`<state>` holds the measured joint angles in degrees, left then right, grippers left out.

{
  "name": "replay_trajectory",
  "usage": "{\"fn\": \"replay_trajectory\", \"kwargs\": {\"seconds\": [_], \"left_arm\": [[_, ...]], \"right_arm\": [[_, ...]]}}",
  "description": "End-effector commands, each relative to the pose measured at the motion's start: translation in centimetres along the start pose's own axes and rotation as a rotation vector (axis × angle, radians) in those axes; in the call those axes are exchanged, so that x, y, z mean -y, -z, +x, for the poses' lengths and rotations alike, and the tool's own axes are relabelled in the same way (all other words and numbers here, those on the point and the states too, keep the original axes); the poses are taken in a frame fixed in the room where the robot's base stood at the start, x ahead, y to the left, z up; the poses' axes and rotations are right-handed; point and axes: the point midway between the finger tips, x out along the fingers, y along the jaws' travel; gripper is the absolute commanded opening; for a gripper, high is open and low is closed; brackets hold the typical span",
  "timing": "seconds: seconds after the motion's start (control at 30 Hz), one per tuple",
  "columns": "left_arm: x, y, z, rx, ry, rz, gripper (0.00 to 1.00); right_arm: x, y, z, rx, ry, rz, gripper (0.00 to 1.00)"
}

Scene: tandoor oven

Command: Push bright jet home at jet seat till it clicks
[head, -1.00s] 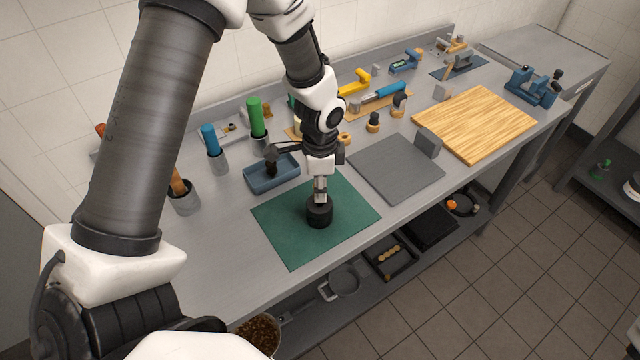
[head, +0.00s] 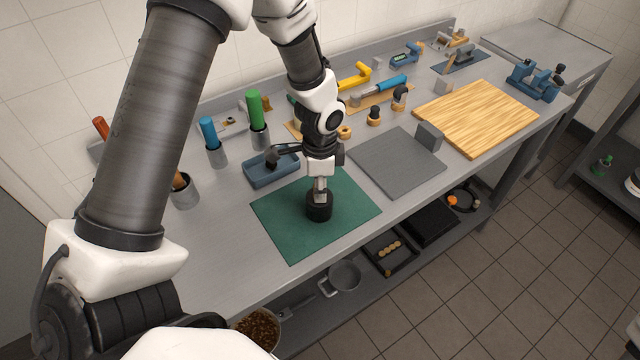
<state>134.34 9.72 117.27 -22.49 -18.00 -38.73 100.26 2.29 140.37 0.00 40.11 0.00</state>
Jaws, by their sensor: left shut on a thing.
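My left gripper (head: 320,189) points straight down over the green mat (head: 283,229). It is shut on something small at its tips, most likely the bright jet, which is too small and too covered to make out. Right below the fingertips stands a black round block (head: 319,207) on the mat, likely the one with the jet seat. The fingertips are at its top; I cannot tell how deep the jet sits. My right gripper is not in view.
A blue tray (head: 259,178) with a dark tool lies just behind the mat. A grey plate (head: 378,171) with an upright grey block (head: 429,136) is to the right, then a wooden board (head: 490,117). Holders with coloured handles stand at left. The mat's front is clear.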

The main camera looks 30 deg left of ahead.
Motion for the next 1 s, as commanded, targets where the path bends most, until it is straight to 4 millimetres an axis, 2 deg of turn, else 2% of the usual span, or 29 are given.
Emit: {"fn": "replay_trajectory", "kwargs": {"seconds": [0.07,0.1,0.17,0.2,0.53,1.0], "left_arm": [[0.0,0.0,0.3,0.000,0.000,0.000,0.00],[0.0,0.0,0.3,0.000,0.000,0.000,0.32],[0.0,0.0,0.2,0.000,0.001,0.000,0.54],[0.0,0.0,0.2,0.000,0.000,0.000,0.58],[0.0,0.0,-0.1,0.000,0.000,0.000,0.58],[0.0,0.0,-4.7,0.000,0.000,0.000,0.58]], "right_arm": [[0.0,0.0,0.2,0.000,0.000,0.000,0.39],[0.0,0.0,0.2,0.000,0.000,0.000,0.39],[0.0,0.0,0.1,0.000,0.000,0.000,0.39],[0.0,0.0,0.1,0.000,0.000,0.000,0.39],[0.0,0.0,-0.2,0.000,0.000,0.000,0.39],[0.0,0.0,-4.7,0.000,0.000,0.000,0.39]]}}
